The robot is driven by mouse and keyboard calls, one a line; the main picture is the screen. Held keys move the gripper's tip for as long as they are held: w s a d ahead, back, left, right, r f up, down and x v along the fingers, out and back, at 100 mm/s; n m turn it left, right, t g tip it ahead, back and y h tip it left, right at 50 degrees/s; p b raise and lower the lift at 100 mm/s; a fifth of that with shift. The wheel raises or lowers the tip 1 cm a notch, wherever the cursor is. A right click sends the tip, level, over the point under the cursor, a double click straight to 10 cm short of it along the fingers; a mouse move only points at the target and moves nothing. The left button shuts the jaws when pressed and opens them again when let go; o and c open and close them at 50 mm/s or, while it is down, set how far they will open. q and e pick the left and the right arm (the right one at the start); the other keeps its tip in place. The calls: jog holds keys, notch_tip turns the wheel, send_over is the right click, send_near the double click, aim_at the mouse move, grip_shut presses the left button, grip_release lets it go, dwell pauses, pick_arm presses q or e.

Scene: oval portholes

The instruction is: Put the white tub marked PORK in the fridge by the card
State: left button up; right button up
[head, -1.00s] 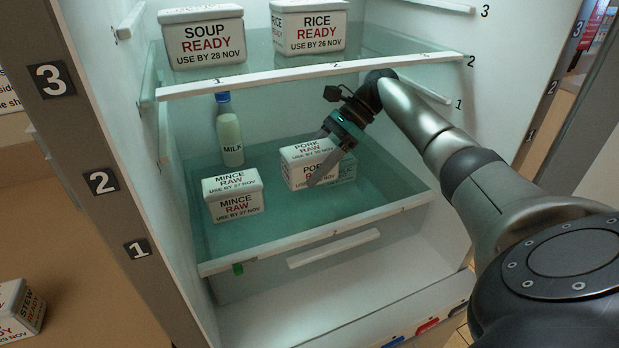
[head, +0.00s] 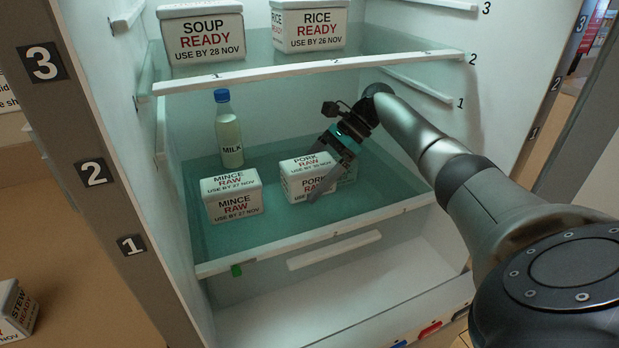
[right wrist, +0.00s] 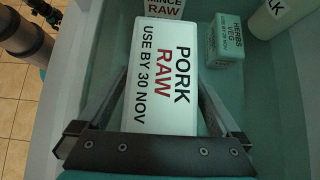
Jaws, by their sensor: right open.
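The white PORK RAW tub (head: 296,183), marked use by 30 Nov, stands on the lower glass shelf (head: 270,228) inside the open fridge. Its lid fills the middle of the right wrist view (right wrist: 163,60). My right gripper (head: 322,172) is open, tilted down over the tub, with one finger along each long side. I cannot tell whether the fingers touch it. The near finger covers part of the front label. My left gripper is not seen. No readable card shows; only a cropped notice (head: 6,95) appears at the left edge.
A MINCE RAW tub (head: 234,206) stands left of the pork, with a milk bottle (head: 229,135) behind. A herbs tub (right wrist: 227,42) stands close beside the pork. SOUP (head: 203,38) and RICE (head: 309,28) tubs occupy the shelf above. A STEW tub (head: 15,312) sits outside, lower left.

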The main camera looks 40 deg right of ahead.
aim_at(327, 159)
jog(key=p+v, duration=0.1)
jog(key=v, duration=0.5)
jog(key=shift+d+r, duration=0.25)
jog(key=shift+r, duration=0.1)
jog(key=shift+s+d+r, duration=0.15)
jog(key=shift+d+r, duration=0.1)
jog(key=shift+d, duration=0.05)
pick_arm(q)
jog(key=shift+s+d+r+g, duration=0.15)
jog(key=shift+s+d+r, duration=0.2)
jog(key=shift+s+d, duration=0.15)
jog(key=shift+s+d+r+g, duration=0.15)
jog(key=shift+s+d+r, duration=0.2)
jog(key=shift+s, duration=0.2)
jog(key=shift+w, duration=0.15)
